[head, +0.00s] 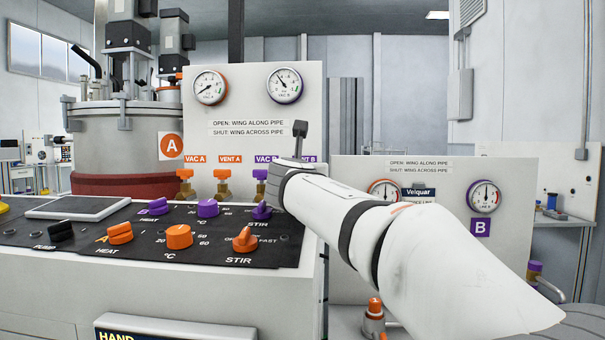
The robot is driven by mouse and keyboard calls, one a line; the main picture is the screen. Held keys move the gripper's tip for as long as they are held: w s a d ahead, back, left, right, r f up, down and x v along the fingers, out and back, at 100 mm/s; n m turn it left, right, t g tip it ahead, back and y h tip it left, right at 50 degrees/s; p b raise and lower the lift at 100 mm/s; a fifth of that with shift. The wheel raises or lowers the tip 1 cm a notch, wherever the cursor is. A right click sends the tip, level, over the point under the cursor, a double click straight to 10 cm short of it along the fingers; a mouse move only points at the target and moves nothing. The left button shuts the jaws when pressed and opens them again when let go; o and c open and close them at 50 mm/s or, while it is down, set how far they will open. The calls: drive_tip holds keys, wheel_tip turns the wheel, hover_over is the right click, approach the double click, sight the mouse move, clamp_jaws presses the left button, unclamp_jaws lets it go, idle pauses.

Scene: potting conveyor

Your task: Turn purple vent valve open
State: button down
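The purple VENT B label (308,159) shows only in part on the white panel, behind the end of my arm. The vent valve under it is hidden by my arm, so I cannot tell how its wing lies. The purple-winged VAC B valve (262,187) shows just left of my arm's end. My white arm reaches from the lower right towards the panel.
Orange VAC A (185,184) and VENT A (223,186) valves stand further left. A dark console (130,238) with orange and purple knobs lies below the panel. A sign (248,128) gives open as wing along pipe. A second panel (515,215) marked B stands behind at right.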

drive_tip(key=shift+r, duration=0.1)
drive_tip(key=c, duration=1.5)
unclamp_jaws()
drive_tip(key=s, duration=0.7)
drive_tip(key=shift+s+a, duration=0.1)
drive_tip(key=shift+s, duration=0.3)
